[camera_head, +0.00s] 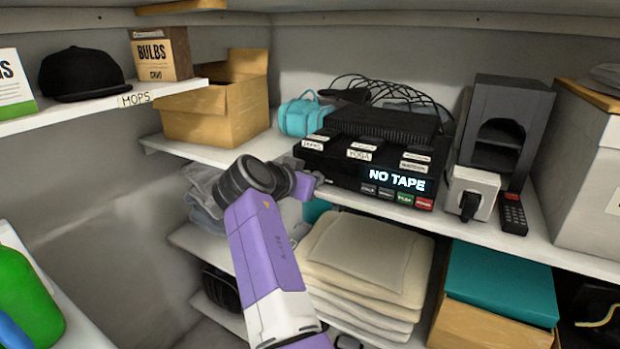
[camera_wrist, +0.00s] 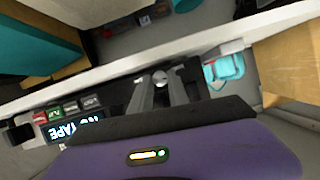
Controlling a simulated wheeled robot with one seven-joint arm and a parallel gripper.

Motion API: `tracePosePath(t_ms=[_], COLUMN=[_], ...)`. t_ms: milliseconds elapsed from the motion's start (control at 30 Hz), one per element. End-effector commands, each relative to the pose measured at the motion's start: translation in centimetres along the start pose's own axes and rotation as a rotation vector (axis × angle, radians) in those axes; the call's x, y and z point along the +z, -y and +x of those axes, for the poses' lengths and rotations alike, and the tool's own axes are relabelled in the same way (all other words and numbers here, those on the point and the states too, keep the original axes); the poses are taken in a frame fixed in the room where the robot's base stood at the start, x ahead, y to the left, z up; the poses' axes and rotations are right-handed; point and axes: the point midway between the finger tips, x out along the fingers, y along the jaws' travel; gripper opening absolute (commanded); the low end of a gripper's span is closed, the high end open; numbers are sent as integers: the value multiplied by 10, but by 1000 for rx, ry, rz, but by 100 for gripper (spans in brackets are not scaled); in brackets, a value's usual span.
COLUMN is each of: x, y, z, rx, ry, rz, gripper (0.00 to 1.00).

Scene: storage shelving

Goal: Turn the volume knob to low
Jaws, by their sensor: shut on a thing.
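The black tape player (camera_head: 345,170) sits on the middle shelf, its lit display (camera_head: 397,181) reading "NO TAPE". In the head view my gripper (camera_head: 318,180) is at the left end of the player's front and hides the knob there. In the wrist view, which is upside down, a small round silvery knob (camera_wrist: 160,77) sits between the tips of the two grey fingers. My gripper (camera_wrist: 161,84) is shut on this knob. I cannot read the knob's setting or any marks around it.
Buttons (camera_head: 395,196) line the player's lower front right of my gripper. Labelled tapes (camera_head: 360,154) lie on top. A turquoise bag (camera_head: 299,117) and an open cardboard box (camera_head: 215,110) stand to the left. A white box with a black lever (camera_head: 472,190) stands right.

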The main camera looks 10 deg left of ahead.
Motion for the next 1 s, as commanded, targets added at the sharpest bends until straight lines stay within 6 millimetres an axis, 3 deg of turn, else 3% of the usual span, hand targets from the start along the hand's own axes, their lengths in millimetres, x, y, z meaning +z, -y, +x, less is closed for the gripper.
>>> tracePosePath(t_ms=[167,600,1000], x=[1,2,0], y=[1,5,5], z=[0,0,0], rx=[13,139,151], ry=[0,3,4], rz=[-32,-340,-367], gripper=[0,0,0])
